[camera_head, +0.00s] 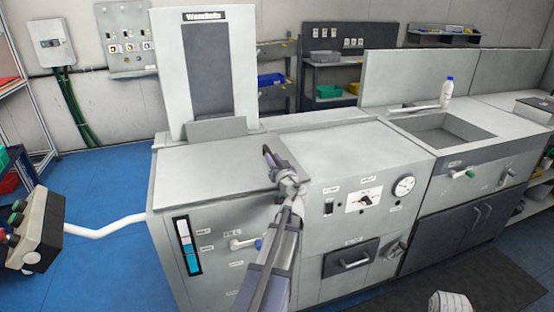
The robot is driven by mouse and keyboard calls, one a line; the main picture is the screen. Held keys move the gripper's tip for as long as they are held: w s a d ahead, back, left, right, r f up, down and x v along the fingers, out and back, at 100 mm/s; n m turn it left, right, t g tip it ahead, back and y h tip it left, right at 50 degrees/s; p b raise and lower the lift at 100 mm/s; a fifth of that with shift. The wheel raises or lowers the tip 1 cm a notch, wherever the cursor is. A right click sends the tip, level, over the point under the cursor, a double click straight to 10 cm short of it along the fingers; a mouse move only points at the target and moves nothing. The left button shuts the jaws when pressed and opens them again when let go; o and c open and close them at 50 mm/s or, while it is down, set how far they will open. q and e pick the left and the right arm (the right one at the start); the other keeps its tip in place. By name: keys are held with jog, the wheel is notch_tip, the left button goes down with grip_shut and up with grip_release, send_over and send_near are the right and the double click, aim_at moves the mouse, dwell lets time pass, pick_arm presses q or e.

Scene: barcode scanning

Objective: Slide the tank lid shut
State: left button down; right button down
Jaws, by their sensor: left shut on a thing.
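The tank's opening does not show clearly.
A tall panel (237,75) stands behind the lid. A flat top (350,155) with a gauge (403,185) below it lies to the right. Farther right are an open sink (440,132) and a white bottle (446,92). A control box (40,225) stands at the left.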

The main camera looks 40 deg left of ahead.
pick_arm(q)
jog(key=c, duration=0.8)
grip_release()
jog(key=shift+s+a, duration=0.2)
jog(key=shift+s, duration=0.15)
jog(key=shift+o, duration=0.2)
jog(key=shift+d, duration=0.1)
jog(key=v, duration=0.8)
